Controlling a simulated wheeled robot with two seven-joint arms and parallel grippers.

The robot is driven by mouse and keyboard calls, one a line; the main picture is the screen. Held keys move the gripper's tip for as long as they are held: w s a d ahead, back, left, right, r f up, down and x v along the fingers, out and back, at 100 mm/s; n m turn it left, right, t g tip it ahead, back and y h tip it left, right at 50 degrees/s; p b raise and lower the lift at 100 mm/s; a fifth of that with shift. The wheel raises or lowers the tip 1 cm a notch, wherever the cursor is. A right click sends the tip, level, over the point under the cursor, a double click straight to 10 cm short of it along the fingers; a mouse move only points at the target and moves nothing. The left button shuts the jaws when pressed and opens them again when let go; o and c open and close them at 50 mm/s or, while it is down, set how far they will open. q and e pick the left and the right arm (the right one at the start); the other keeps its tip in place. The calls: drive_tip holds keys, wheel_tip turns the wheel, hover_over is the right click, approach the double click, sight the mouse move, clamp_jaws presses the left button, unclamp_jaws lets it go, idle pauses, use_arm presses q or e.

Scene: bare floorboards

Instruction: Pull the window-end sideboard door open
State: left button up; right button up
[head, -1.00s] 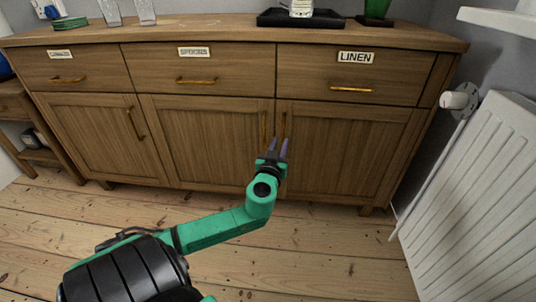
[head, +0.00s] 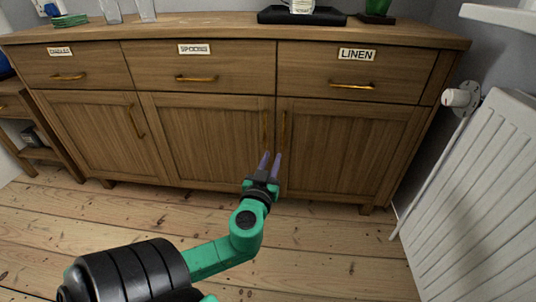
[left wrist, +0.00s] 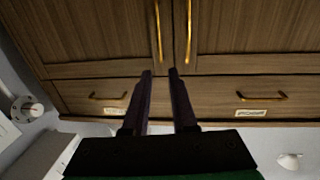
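The wooden sideboard has three lower doors. The window-end door (head: 345,150) is the right one, on the radiator side, and it is closed. Its upright brass handle (head: 284,128) is near its left edge, beside the middle door's handle (head: 265,128). In the left wrist view, which is upside down, the window-end handle (left wrist: 158,32) is the left of the two. My left gripper (head: 270,158) is open and empty, its two purple-grey fingers parallel with a gap. Its tips are in front of and below the handles, apart from them. My right gripper is not in view.
A white radiator (head: 475,185) and its valve (head: 458,98) stand at the right, beyond the window-end door. Three labelled drawers are above the doors, the right one marked LINEN (head: 356,54). The floorboards (head: 330,250) in front are clear.

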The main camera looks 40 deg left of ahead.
use_arm(q)
drive_tip(key=v, duration=0.3)
drive_tip(key=shift+a+b, duration=0.1)
drive_tip(key=shift+b, duration=0.3)
idle(0.5)
